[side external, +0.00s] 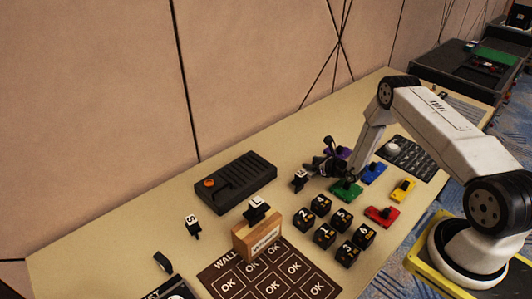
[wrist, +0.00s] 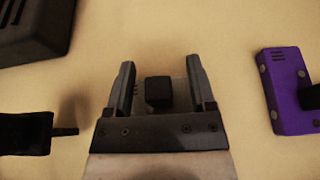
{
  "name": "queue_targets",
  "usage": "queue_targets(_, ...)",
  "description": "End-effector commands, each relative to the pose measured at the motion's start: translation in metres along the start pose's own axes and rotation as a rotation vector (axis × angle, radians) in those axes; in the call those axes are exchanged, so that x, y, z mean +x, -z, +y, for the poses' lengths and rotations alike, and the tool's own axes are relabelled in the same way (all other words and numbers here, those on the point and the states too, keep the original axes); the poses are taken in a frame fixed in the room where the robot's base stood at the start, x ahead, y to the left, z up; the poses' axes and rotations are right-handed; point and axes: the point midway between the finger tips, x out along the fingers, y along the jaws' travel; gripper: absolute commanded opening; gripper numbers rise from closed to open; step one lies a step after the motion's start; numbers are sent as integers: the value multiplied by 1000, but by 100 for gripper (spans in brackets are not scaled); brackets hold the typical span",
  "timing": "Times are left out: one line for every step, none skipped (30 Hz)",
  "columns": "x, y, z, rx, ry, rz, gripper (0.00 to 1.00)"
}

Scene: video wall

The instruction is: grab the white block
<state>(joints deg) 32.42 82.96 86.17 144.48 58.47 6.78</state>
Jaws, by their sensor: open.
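My gripper (side external: 325,163) is low over the table, left of the coloured pieces. In the wrist view its two fingers (wrist: 158,88) are apart, with a small dark block (wrist: 158,92) between them. A pale, greyish shape shows around this block; I cannot tell whether it is the white block, or whether the fingers touch anything. In the side view the spot under the gripper is hidden by the fingers. Black pieces with white lettered faces stand at left (side external: 192,222), on the wooden holder (side external: 257,203) and just left of the gripper (side external: 300,176).
A purple piece (wrist: 288,92) lies right of the fingers, and a black piece with a peg (wrist: 25,133) lies left. A black box (side external: 240,178) with an orange button, numbered black cubes (side external: 325,235), green (side external: 346,190), blue, red and yellow pieces stand nearby.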

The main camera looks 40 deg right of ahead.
Motion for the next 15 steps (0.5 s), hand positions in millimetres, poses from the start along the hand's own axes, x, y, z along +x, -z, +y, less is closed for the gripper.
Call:
queue_targets(3,0,0,0,-1,0,71)
queue_targets(4,0,0,0,-1,0,71)
queue_targets(5,0,0,1,0,-1,71)
queue_targets(6,0,0,1,0,-1,71)
queue_targets(6,0,0,1,0,0,71)
queue_targets(6,0,0,1,0,0,71)
queue_targets(6,0,0,1,0,0,71)
queue_targets(6,0,0,1,0,0,71)
queue_targets(6,0,0,1,0,0,71)
queue_targets(6,0,0,1,0,0,71)
queue_targets(6,0,0,1,0,0,71)
queue_targets(6,0,0,1,0,0,71)
queue_targets(6,0,0,1,0,0,71)
queue_targets(6,0,0,1,0,0,71)
queue_targets(6,0,0,1,0,0,71)
